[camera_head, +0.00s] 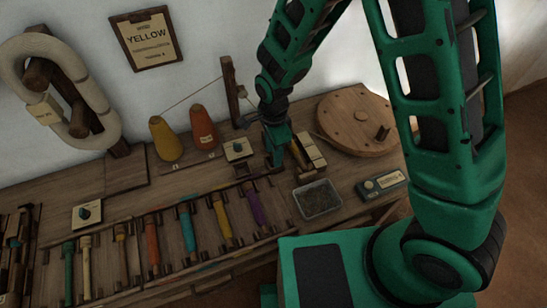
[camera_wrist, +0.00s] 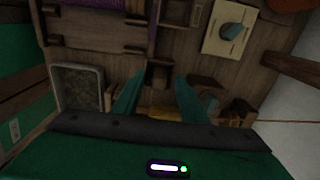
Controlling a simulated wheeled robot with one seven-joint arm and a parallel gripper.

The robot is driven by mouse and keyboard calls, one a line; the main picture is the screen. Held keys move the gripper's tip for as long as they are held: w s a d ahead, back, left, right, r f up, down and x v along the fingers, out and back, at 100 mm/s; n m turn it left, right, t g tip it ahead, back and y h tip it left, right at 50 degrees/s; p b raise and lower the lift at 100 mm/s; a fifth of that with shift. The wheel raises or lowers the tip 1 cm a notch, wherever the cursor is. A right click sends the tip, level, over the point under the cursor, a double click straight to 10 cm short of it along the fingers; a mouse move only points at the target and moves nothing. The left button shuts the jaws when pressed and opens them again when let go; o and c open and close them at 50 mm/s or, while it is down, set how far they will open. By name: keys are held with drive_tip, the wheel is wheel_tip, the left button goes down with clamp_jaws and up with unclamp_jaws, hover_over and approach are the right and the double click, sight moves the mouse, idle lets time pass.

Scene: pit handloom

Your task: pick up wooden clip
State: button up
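My gripper (camera_head: 277,160) is low over the bench, pointing down. In the wrist view its two green fingers (camera_wrist: 160,97) are spread apart with a gap between them. A small brown wooden block (camera_wrist: 157,74) shows between and just beyond the fingertips; I cannot tell if it is the wooden clip or whether a finger touches it. A yellowish piece (camera_wrist: 165,112) lies between the fingers lower down, partly hidden by the gripper body. In the head view, pale wooden pieces (camera_head: 311,150) lie just right of my gripper, which partly hides that area.
A tray of dark bits (camera_head: 318,199) and a labelled box (camera_head: 382,184) are to the right. A round wooden disc (camera_head: 356,121) is behind. A dial box (camera_head: 238,150), yellow cone (camera_head: 165,139) and orange cone (camera_head: 203,127) are left. Coloured spools (camera_head: 188,229) line the front.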

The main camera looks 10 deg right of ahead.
drive_tip(key=shift+f, duration=0.45)
clamp_jaws()
drive_tip(key=shift+r, duration=0.1)
